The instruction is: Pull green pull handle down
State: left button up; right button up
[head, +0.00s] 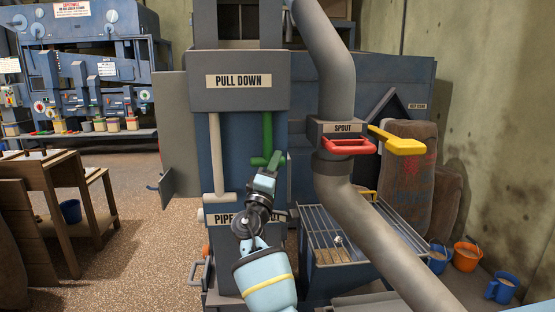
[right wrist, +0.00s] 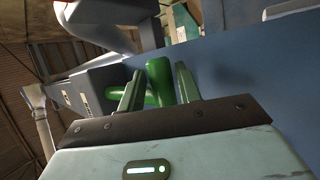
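The green pull handle (head: 267,131) hangs below the "PULL DOWN" box (head: 240,95) on the blue machine front. It has a vertical bar and a short crosspiece at its lower end. My right gripper (head: 267,173) is at that lower end. In the right wrist view, its two fingers (right wrist: 159,76) stand apart on either side of the green handle (right wrist: 157,73). A gap shows between the right-hand finger and the green bar, so the gripper looks open around it. Whether the other finger touches is unclear. My left gripper is not in view.
A pale handle (head: 215,155) hangs left of the green one. To the right are a grey spout pipe (head: 335,70), a red handle (head: 348,146), a yellow handle (head: 397,140) and a grated hopper (head: 318,231). A wooden bench (head: 50,190) stands left, with open floor between.

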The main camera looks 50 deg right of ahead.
jog(key=shift+w+d+r, duration=0.25)
jog(key=shift+d+r, duration=0.1)
jog(key=shift+d, duration=0.25)
grip_shut()
notch_tip(320, 180, down, 10)
jog(key=b, duration=0.9)
jog(key=shift+r, duration=0.25)
jog(key=shift+f+b, duration=0.55)
jog(key=shift+b, duration=0.15)
jog(key=shift+f, duration=0.1)
